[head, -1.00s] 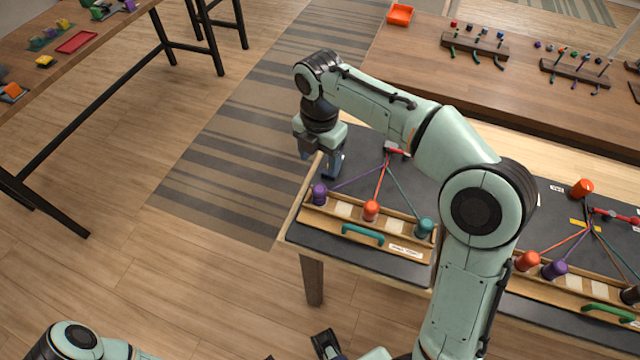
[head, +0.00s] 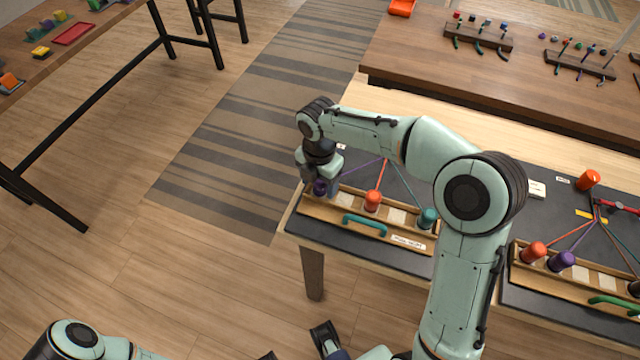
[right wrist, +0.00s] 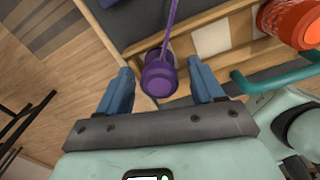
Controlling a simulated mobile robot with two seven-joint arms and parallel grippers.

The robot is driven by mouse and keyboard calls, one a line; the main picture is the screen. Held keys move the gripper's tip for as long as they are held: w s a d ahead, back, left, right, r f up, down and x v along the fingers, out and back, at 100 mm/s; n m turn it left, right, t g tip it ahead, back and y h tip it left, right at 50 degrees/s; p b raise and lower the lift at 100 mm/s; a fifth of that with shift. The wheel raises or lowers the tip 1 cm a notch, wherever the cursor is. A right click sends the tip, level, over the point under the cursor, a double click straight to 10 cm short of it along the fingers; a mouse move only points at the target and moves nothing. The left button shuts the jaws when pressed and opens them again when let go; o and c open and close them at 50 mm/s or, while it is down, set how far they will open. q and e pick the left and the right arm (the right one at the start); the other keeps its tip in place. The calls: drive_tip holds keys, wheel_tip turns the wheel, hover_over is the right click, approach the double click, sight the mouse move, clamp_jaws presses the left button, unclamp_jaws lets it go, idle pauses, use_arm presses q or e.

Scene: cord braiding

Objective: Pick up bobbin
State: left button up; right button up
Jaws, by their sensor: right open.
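A purple bobbin (head: 320,187) stands at the left end of a wooden tray (head: 337,216), with a purple cord running from it. In the right wrist view the purple bobbin (right wrist: 159,76) lies between the two blue fingers of my open right gripper (right wrist: 163,88), with a gap on each side. In the head view my right gripper (head: 319,184) is over the bobbin and partly hides it. An orange bobbin (head: 372,201) and a teal bobbin (head: 428,218) stand further right in the same tray.
The tray has a teal handle (head: 365,225) at its front. A wooden table (head: 430,75) with bobbin racks is at the back. The floor left of the bench is clear.

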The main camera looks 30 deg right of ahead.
drive_tip(key=shift+c, duration=0.3)
drive_tip(key=c, duration=1.1)
drive_tip(key=shift+r, duration=0.1)
